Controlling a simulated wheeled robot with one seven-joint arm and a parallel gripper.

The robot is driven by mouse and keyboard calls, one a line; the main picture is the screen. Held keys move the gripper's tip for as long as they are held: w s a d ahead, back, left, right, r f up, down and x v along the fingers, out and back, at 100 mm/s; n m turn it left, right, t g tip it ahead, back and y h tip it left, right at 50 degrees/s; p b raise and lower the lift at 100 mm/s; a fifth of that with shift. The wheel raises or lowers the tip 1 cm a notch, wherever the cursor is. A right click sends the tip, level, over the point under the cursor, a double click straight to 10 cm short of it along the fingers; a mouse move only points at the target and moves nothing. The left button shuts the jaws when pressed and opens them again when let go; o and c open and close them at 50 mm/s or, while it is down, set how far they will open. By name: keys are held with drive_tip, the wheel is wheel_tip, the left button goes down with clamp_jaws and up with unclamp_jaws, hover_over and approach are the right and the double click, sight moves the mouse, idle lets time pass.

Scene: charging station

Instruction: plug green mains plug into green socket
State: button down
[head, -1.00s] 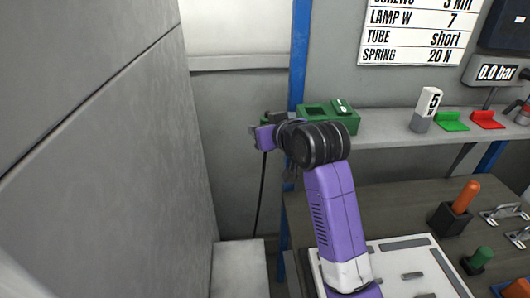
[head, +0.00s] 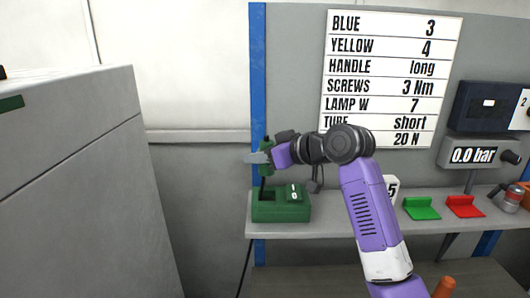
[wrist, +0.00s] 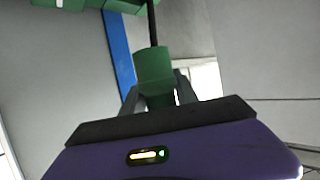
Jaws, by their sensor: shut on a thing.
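My gripper (head: 257,158) is shut on the green mains plug (head: 265,170), above the left part of the green box. In the wrist view the plug (wrist: 153,66) sits between the two grey fingers (wrist: 160,98), with a black cable running from its far end.
The shelf (head: 350,225) also carries a green block (head: 421,208) and a red block (head: 465,206) at right. A blue post (head: 258,80) stands behind my gripper. A large grey cabinet (head: 75,190) is at left. A label board (head: 390,80) hangs behind.

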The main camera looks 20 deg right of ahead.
drive_tip(key=shift+d, duration=0.1)
idle(0.3)
drive_tip(key=shift+f+b, duration=1.6)
drive_tip(key=shift+f, duration=1.3)
drive_tip(key=shift+f+b, duration=0.6)
drive_tip(key=shift+f, duration=0.95)
drive_tip(key=c, duration=0.9)
unclamp_jaws()
drive_tip(key=shift+o, duration=0.2)
drive_tip(key=shift+s, duration=0.1)
drive_tip(key=shift+b+v, duration=0.95)
drive_tip(key=shift+v, duration=2.9)
drive_tip(key=shift+r, duration=0.1)
